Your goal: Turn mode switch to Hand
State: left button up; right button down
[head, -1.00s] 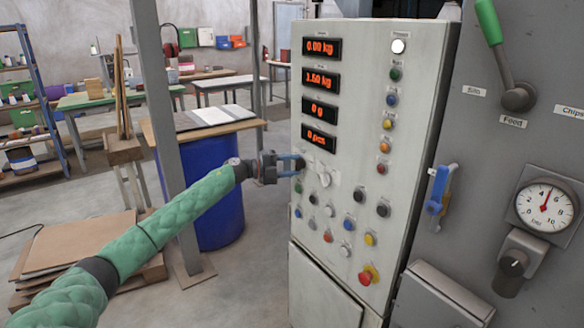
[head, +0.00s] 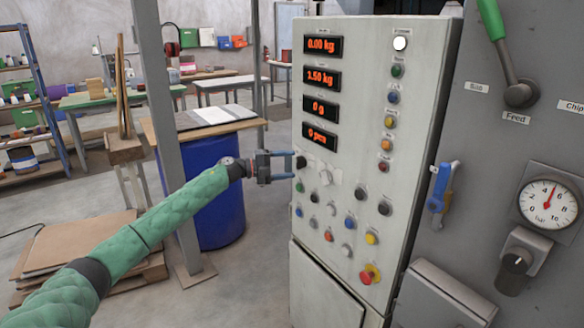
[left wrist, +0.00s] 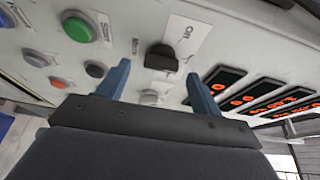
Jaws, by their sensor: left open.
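My left gripper (head: 292,167) is open and empty, just off the left edge of the grey control panel (head: 350,225). A black knob (head: 301,162) sits on the panel right by its fingertips. A silver knob (left wrist: 149,97) shows nearer the gripper's palm. My right gripper is not in view.
Coloured push buttons (head: 370,238) and a red mushroom button (head: 370,274) are lower on the panel. Red digital displays (head: 320,77) are above. A metal post (head: 168,120) and a blue drum (head: 215,200) stand close behind my left arm.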

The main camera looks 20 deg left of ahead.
pick_arm(q)
jog(key=b+v, duration=0.1)
jog(key=v, duration=0.4)
jog(key=shift+s+a, duration=0.1)
jog(key=shift+a, duration=0.1)
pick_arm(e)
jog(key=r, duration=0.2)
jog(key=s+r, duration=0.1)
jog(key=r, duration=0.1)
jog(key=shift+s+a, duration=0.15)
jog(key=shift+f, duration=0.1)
